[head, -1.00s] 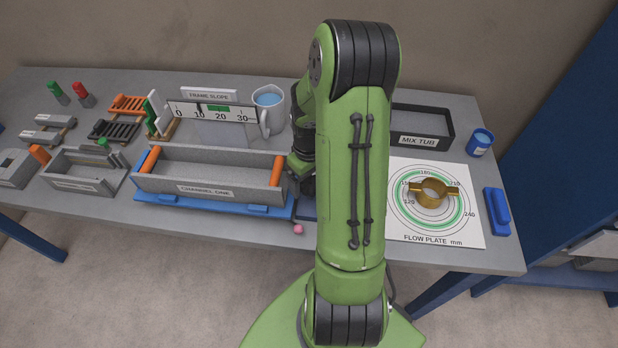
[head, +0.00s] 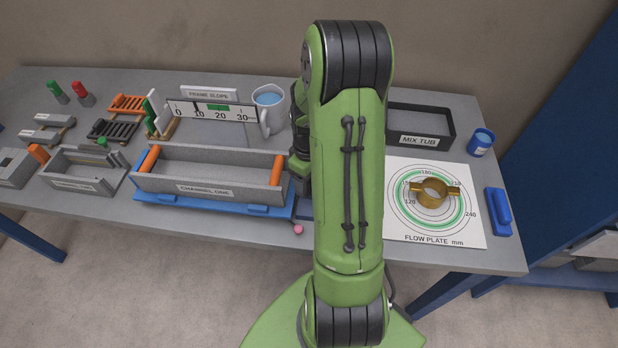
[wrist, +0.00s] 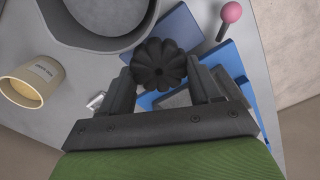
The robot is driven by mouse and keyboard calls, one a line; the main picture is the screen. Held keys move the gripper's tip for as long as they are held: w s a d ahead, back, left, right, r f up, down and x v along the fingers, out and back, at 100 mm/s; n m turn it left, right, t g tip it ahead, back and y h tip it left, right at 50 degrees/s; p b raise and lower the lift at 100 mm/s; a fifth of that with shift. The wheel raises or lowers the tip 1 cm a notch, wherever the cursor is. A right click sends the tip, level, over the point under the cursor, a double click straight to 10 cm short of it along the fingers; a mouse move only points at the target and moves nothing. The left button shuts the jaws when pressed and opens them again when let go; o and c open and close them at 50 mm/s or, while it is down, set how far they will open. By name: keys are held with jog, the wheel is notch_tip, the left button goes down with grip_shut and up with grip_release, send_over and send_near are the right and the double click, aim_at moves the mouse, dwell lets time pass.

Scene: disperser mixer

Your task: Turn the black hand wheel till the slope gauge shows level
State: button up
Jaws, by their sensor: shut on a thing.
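The black hand wheel (wrist: 160,62), a lobed knob, sits between the fingers of my gripper (wrist: 162,84) in the wrist view. The fingers are shut on it, one on each side. In the head view my arm hides the wheel and the gripper's fingers. The slope gauge (head: 212,110) stands at the back of the table, a white scale marked 0 to 30 with a green band near its middle. Its sign (head: 209,94) reads FRAME SLOPE. I cannot clearly tell where its pointer stands. The grey channel (head: 205,188) rests on a blue frame (head: 215,207) in front of the gauge.
A pink ball (head: 298,229) is at the frame's right front corner. A jug of blue liquid (head: 268,108) stands behind the channel. The mix tub (head: 419,139) and the flow plate (head: 437,230) with a brass ring (head: 433,192) are to the right of my arm.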

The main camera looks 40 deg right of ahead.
jog(key=n+b, duration=0.1)
jog(key=n, duration=0.6)
jog(key=shift+a, duration=0.1)
jog(key=n+b, duration=0.1)
jog(key=n, duration=0.6)
jog(key=shift+s+a+b, duration=0.1)
jog(key=shift+s+b, duration=0.1)
jog(key=shift+b, duration=0.15)
jog(key=shift+n, duration=0.3)
jog(key=o, duration=1.1)
jog(key=shift+c, duration=0.2)
